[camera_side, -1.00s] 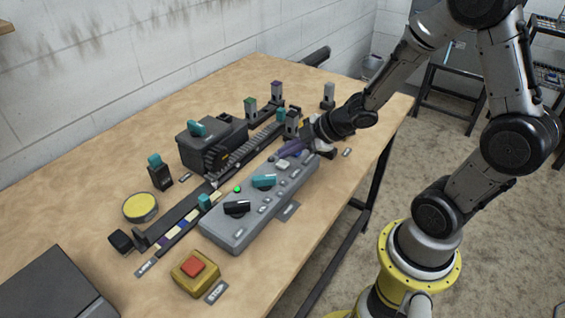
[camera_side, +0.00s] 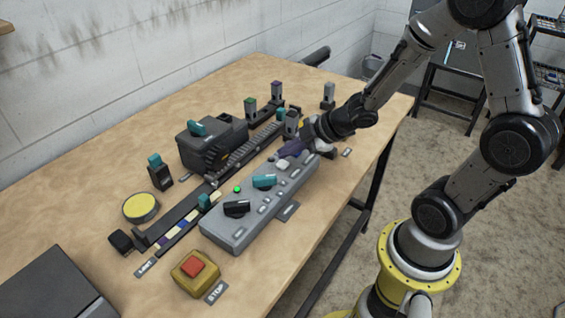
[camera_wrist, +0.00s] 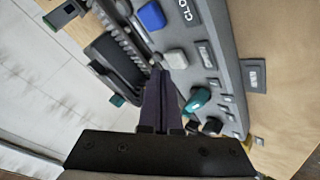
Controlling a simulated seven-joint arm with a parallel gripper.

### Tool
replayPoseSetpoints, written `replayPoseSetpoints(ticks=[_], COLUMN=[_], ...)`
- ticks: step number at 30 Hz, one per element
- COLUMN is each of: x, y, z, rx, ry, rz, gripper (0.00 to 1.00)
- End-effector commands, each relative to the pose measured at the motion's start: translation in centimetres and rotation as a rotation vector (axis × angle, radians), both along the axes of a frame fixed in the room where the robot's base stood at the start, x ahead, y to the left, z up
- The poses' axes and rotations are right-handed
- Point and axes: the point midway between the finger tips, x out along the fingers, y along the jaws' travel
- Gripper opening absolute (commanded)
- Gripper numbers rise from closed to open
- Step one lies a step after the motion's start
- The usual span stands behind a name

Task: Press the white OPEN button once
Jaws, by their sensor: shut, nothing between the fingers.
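The white button (camera_side: 282,164) sits on the far part of the grey control panel (camera_side: 228,233). It also shows in the wrist view (camera_wrist: 175,59), beside a label (camera_wrist: 207,55) that I cannot read. My gripper (camera_side: 280,156) is shut and empty, with its dark purple fingers over the far end of the panel. In the wrist view its fingertips (camera_wrist: 160,72) appear right at the white button's edge. I cannot tell whether they touch it. A blue button (camera_wrist: 151,15) lies beyond the white one, near a label starting "CLO".
The panel also carries a teal knob (camera_side: 264,181), a black knob (camera_side: 236,208) and a lit green lamp (camera_side: 237,189). A toothed rail (camera_side: 250,147) and dark box (camera_side: 208,150) stand behind. A red STOP button (camera_side: 193,267) is at the front.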

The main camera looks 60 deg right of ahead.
Motion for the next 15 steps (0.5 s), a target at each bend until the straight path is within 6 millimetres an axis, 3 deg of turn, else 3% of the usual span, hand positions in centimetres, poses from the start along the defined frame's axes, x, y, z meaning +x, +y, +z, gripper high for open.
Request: replayPoseSetpoints(ticks=[15], x=[0.01], y=[0.0], z=[-0.8], rx=[0.001], ry=[0.0], rz=[-0.001], gripper=[0.0])
